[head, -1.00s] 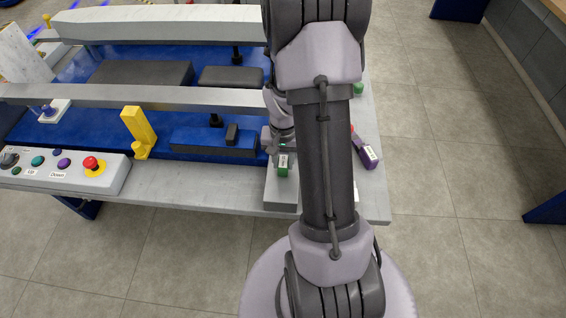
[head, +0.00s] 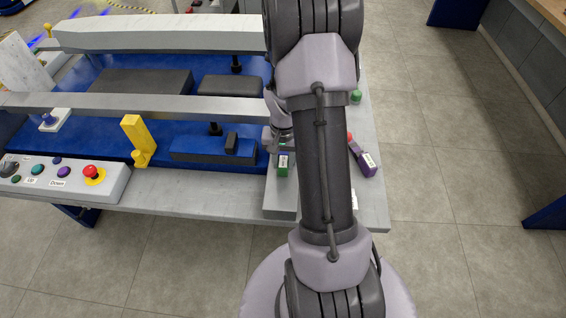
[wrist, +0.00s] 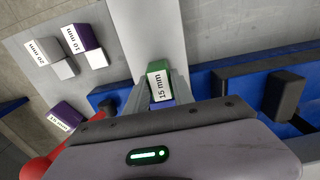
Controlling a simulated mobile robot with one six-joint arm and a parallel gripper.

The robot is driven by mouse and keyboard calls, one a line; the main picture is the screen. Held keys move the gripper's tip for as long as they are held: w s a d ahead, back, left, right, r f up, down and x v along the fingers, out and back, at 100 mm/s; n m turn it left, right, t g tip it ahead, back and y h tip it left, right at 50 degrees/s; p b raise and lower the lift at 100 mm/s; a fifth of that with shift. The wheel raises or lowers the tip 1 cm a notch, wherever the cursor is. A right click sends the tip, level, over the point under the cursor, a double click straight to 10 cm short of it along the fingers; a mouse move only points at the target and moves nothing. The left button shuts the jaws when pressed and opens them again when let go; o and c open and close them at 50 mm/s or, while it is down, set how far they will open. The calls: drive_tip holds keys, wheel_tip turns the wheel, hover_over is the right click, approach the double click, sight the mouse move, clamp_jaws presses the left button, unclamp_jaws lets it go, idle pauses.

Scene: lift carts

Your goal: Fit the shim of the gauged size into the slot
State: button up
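In the head view the green shim (head: 283,168) shows over a grey block (head: 280,203) near the table's front right; my arm hides most of my gripper. I cannot make out the slot clearly.
A control box (head: 65,180) with buttons stands at the table's left front. A yellow upright piece (head: 137,138) and a blue bar (head: 205,150) are left of my gripper. A purple block (head: 364,158) lies right of my arm.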

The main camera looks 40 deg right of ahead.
drive_tip(key=o, duration=0.5)
wheel_tip(320, 180, up, 17)
drive_tip(key=p, duration=0.7)
drive_tip(key=shift+r, duration=0.2)
